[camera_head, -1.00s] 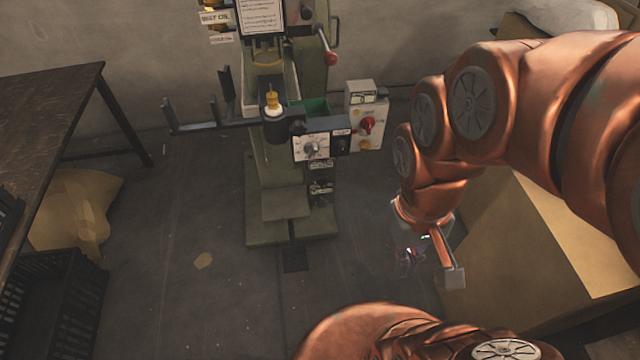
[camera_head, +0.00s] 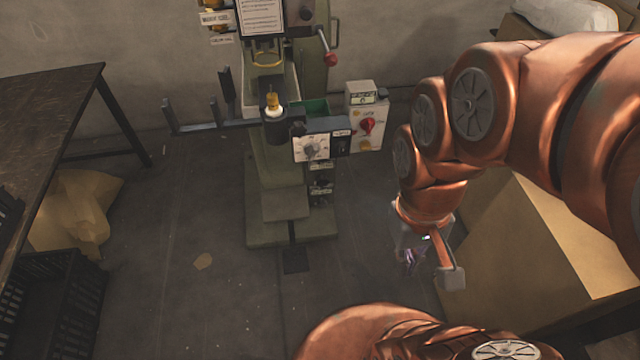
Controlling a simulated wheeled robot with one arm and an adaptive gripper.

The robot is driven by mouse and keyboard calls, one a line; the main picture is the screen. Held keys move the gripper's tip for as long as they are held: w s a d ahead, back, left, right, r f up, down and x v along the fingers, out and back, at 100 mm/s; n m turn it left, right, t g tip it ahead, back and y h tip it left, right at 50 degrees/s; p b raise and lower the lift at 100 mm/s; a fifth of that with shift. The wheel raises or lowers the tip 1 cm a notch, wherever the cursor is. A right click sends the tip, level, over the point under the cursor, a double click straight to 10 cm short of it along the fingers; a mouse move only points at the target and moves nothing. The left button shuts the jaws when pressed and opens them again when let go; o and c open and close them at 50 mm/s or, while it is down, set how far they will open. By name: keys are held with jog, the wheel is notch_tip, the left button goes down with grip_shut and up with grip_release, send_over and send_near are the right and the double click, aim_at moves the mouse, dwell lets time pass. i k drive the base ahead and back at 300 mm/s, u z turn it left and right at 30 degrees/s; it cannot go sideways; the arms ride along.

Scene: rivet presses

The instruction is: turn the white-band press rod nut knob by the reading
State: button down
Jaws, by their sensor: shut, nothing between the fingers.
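A green press (camera_head: 277,185) stands against the wall. Its yellow-topped post (camera_head: 272,100) has a white ring, possibly the white band, above a dark cylinder. A round grey knob (camera_head: 311,148) sits on a white dial plate on the press front. I cannot tell for sure whether this is the rod nut knob. A grey box (camera_head: 367,117) to its right carries a small display (camera_head: 362,98), too small to read, and a red knob (camera_head: 367,126). My gripper (camera_head: 411,262) is shut and empty, hanging lower right of the dial, apart from the press. Its fingers are blurred and dark.
A red-ended lever (camera_head: 330,59) sticks out from the press's upper right. A bar with upright posts (camera_head: 213,112) extends left. A dark table (camera_head: 50,105) and black crate (camera_head: 55,300) stand left, a cardboard box (camera_head: 535,240) right. The floor before the press is open.

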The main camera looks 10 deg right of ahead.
aim_at(322, 203)
jog(key=k, duration=1.3)
jog(key=u, duration=0.6)
jog(key=i, duration=0.55)
jog(key=u, duration=0.45)
jog(key=i, duration=0.95)
jog(key=z, duration=0.45)
